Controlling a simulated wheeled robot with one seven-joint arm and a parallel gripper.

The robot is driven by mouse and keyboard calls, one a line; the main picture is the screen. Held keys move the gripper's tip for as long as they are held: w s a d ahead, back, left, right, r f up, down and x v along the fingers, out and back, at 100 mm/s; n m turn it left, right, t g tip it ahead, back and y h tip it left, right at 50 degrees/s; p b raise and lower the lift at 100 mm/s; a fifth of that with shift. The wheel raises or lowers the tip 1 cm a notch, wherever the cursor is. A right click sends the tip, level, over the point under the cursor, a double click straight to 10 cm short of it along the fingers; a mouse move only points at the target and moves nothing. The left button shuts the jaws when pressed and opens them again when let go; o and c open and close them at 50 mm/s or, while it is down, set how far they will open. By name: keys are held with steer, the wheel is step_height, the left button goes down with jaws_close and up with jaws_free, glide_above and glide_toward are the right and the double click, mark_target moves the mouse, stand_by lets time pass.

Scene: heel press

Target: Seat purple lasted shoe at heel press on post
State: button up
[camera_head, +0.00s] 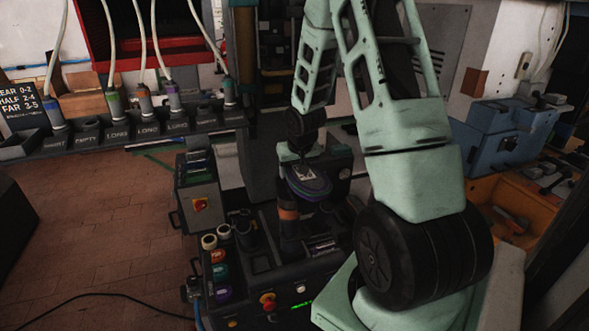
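A dark shoe with a purple band (308,184) is at the heel press, at the top of an upright post (289,222) with an orange band. I cannot tell whether it rests on the post or is held just above it. My gripper (301,160) points down right over the shoe, at the end of my pale green arm. Its fingertips are dark and partly hidden, so its opening does not show. The heel press (265,262) is a dark machine with a control panel around the post.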

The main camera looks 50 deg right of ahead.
steer(key=shift+f+b, duration=0.45)
steer(key=shift+f, duration=0.05)
stand_by(0.8)
steer(key=o, duration=1.3)
steer(key=shift+c, duration=0.2)
steer(key=v, duration=1.7)
steer(key=shift+r, duration=0.25)
